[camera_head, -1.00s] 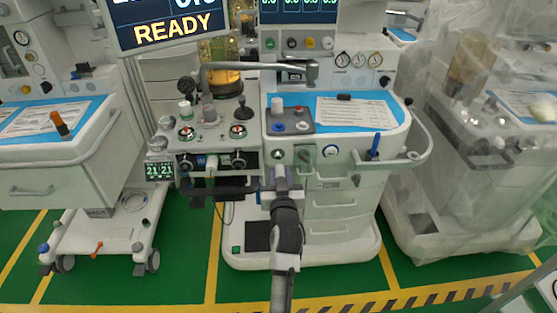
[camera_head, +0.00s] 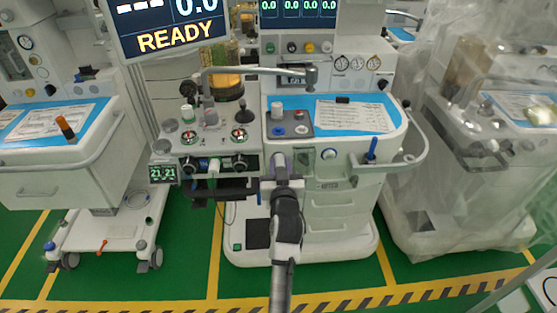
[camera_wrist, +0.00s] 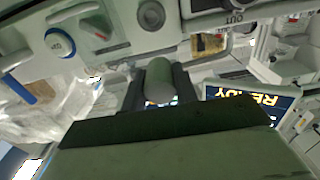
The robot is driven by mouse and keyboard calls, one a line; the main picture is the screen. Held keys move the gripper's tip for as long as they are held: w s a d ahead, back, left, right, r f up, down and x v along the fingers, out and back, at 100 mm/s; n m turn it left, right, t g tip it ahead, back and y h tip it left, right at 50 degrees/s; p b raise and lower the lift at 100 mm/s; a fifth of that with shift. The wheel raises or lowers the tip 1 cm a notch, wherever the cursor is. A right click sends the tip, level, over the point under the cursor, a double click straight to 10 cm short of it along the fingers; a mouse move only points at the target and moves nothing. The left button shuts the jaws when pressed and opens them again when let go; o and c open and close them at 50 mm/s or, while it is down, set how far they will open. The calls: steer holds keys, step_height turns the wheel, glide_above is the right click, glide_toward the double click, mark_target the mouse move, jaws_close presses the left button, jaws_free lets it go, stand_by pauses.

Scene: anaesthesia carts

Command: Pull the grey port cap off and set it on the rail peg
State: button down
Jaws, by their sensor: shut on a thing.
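My gripper (camera_head: 281,172) is in front of the middle cart's front panel. In the wrist view my gripper (camera_wrist: 160,88) is shut on the grey port cap (camera_wrist: 160,80), a smooth rounded cylinder between the two dark fingers. A round grey port (camera_wrist: 151,14) shows on the white panel, apart from the cap in the picture. A white side rail (camera_head: 398,161) runs along the cart's right; I cannot surely make out the peg. A blue upright piece (camera_head: 371,149) stands beside the rail.
A black bar (camera_head: 225,190) juts out at the left. The cart top holds a small grey box with knobs (camera_head: 289,122) and a paper sheet (camera_head: 350,115). Other carts stand on both sides.

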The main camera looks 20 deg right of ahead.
mark_target(280, 162)
steer(key=shift+r+p, duration=1.6)
steer(key=shift+r, duration=0.7)
steer(key=s+a+f+n+y+b, duration=0.1)
steer(key=s+a+f+y, duration=0.1)
steer(key=a+f, duration=0.9)
steer(key=s+a+f+n+y+b, duration=0.2)
steer(key=a+f, duration=0.9)
steer(key=f, duration=0.7)
steer(key=shift+s+f+t+y, duration=0.3)
steer(key=shift+s+f+y, duration=0.05)
steer(key=shift+s+y, duration=0.2)
steer(key=shift+d, duration=0.1)
